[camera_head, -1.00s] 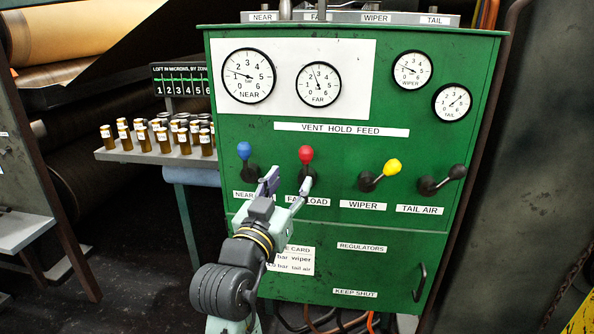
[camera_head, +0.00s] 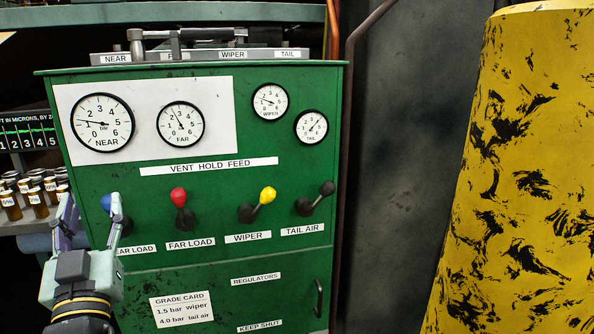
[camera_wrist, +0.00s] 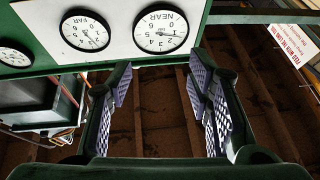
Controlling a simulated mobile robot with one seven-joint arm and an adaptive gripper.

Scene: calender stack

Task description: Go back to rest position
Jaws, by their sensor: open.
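My gripper (camera_head: 92,215) is open and empty at the lower left of the head view, in front of the left part of the green panel (camera_head: 205,225). Its fingers hide most of the blue-knobbed lever (camera_head: 107,203) and the start of its label. The wrist view shows both patterned finger pads of my gripper (camera_wrist: 160,100) wide apart with nothing between them. The red-knobbed lever (camera_head: 179,197) stands upright. The yellow-knobbed lever (camera_head: 267,195) and the black-knobbed lever (camera_head: 326,188) lean to the right.
Several gauges, including the NEAR gauge (camera_head: 102,122), sit above the levers. A shelf of small amber bottles (camera_head: 38,196) is at the left. A large yellow, black-smeared body (camera_head: 525,170) fills the right side. A dark grey wall (camera_head: 400,150) stands between it and the panel.

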